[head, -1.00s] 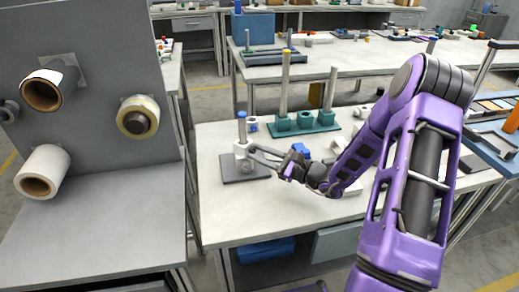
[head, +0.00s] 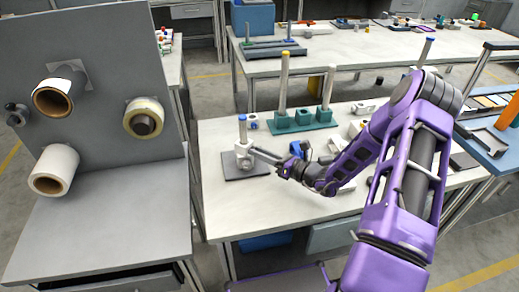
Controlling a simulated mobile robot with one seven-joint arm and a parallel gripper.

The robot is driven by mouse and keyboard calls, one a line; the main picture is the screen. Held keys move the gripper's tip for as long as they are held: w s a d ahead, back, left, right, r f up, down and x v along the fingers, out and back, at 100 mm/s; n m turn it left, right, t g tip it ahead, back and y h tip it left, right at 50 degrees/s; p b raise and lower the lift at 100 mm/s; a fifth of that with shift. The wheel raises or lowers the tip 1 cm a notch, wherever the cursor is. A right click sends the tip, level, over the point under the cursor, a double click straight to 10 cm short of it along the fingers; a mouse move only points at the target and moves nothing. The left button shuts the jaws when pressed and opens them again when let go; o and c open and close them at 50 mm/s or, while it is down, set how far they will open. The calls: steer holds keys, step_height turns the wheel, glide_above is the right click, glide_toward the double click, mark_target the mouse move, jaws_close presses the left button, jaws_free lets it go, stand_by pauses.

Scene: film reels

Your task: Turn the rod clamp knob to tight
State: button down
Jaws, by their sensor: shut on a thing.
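The rod clamp (head: 243,153) is a pale fitting on a short upright rod (head: 242,128) with a blue top. The rod stands on a dark square base plate (head: 240,167) near the left edge of the white table. My gripper (head: 256,153) reaches in from the right with its fingers at the right side of the clamp. It is shut on the clamp's knob, which is mostly hidden by the fingers. The knob's angle is too small to read.
Teal blocks with upright rods (head: 304,121) stand behind my gripper. A blue part (head: 297,149) lies close behind my wrist. A grey panel with rolls (head: 143,117) rises at the left. The table's front left is clear.

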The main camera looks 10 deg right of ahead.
steer(key=shift+m, duration=0.4)
steer(key=c, duration=0.9)
jaws_free()
steer(key=shift+s+d, duration=0.1)
steer(key=v, duration=1.7)
steer(key=shift+s+d+r, duration=0.1)
